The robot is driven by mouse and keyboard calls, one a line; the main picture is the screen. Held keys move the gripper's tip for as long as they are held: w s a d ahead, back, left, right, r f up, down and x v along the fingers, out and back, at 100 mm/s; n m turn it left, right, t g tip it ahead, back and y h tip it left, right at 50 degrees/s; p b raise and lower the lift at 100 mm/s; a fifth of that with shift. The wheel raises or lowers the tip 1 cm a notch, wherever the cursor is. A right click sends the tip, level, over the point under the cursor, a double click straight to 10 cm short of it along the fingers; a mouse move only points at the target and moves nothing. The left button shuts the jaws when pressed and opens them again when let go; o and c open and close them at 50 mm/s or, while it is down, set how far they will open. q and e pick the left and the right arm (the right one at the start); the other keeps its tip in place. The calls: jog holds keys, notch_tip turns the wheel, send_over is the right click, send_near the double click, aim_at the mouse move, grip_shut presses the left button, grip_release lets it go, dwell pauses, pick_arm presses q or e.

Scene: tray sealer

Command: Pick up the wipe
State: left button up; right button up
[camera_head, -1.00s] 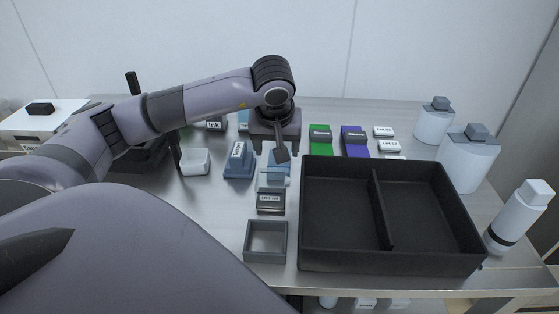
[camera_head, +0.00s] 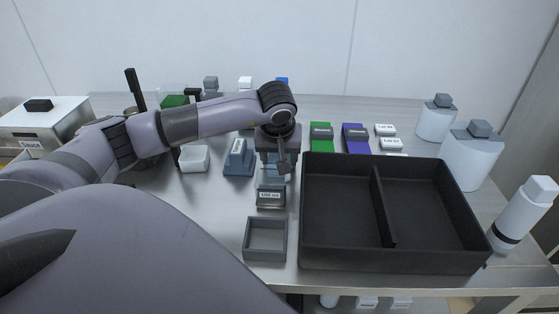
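My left arm reaches in from the left, and its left gripper (camera_head: 281,166) points down in the middle of the table, behind the small block labelled "100 ml". A small light-blue item (camera_head: 268,174) shows partly beneath and beside the gripper. It may be the wipe, but the gripper hides most of it. I cannot tell whether the fingers are open or shut, or whether they touch it. My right gripper is not in view.
A black two-part tray (camera_head: 335,261) stands just right of the gripper. A small grey open box (camera_head: 265,257) and the "100 ml" block (camera_head: 270,195) are in front. A blue block (camera_head: 239,160) and a white cup (camera_head: 195,158) stand left. White bottles (camera_head: 470,158) line the right.

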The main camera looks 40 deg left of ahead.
pick_arm(q)
jog(key=c, duration=0.5)
jog(key=shift+o, duration=0.2)
notch_tip(320, 180, up, 20)
jog(key=p, duration=0.3)
jog(key=o, duration=0.5)
jog(key=c, duration=0.4)
